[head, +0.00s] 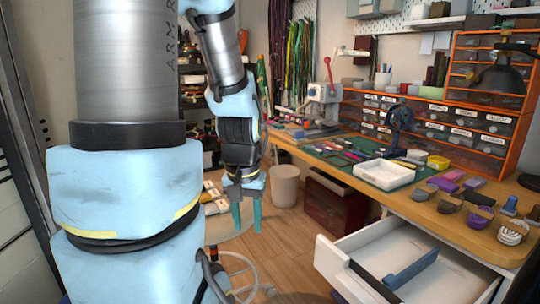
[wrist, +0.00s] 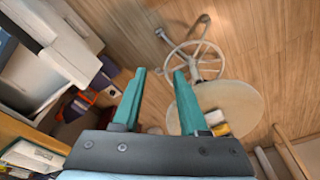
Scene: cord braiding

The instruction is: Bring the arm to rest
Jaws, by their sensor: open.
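My arm stands large at the left of the head view and bends down to my gripper (head: 247,216), which hangs pointing at the floor. Its two teal fingers are apart with nothing between them. In the wrist view my gripper (wrist: 160,80) is also open and empty, with the wooden floor below it. It is clear of the workbench and the open drawer.
A workbench (head: 450,217) with a white tray (head: 384,174) and tools is at the right. A white drawer (head: 440,272) stands open below it. A round stool (wrist: 240,104) and a bin (head: 285,186) are on the floor near my gripper. Open floor (head: 300,235) lies between.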

